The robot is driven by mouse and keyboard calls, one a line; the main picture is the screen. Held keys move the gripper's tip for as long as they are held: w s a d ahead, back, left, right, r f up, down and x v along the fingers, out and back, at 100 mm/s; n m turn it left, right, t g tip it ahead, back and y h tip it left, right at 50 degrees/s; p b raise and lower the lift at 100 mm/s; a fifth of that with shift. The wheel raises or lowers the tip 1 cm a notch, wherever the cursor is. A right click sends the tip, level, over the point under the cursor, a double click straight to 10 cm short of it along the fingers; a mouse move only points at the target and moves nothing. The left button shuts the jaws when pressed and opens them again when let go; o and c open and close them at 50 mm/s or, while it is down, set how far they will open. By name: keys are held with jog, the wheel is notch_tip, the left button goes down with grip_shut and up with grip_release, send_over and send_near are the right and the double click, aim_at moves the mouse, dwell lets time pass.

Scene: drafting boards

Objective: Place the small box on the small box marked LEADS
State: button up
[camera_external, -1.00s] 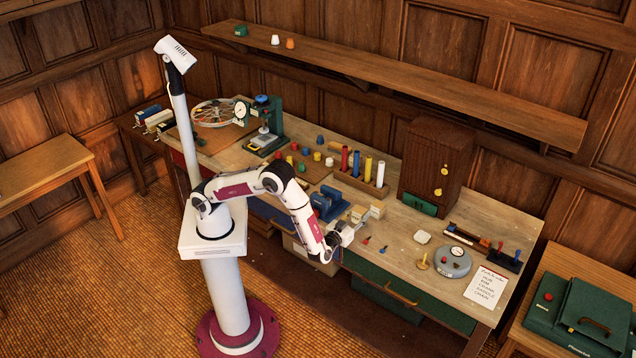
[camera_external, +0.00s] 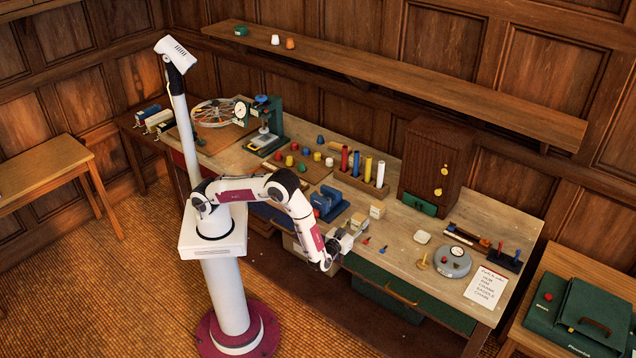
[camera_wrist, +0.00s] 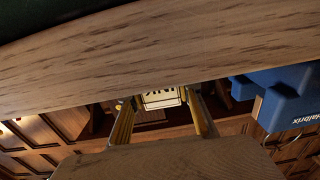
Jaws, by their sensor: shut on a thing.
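My gripper (camera_external: 352,229) is over the front part of the bench, shut on a small pale box (camera_external: 359,221). In the wrist view the held box (camera_wrist: 163,99) sits between the fingertips, with dark lettering on a pale label that I cannot read for certain. Another small pale box (camera_external: 377,210) stands on the bench just behind and to the right of the held one, apart from it. Its marking is too small to read, so I cannot confirm that it says LEADS.
A blue device (camera_external: 328,204) stands left of the boxes and also shows in the wrist view (camera_wrist: 284,92). A rack of coloured cylinders (camera_external: 362,178) is behind. Small red and blue pieces (camera_external: 375,244) lie to the right. The bench's front edge (camera_wrist: 150,50) crosses the wrist view.

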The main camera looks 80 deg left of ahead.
aim_at(356, 225)
jog(key=o, duration=1.2)
jog(key=shift+f+v, duration=0.2)
jog(key=shift+v, duration=3.7)
jog(key=shift+o, duration=0.6)
jog(key=shift+w+d, duration=0.1)
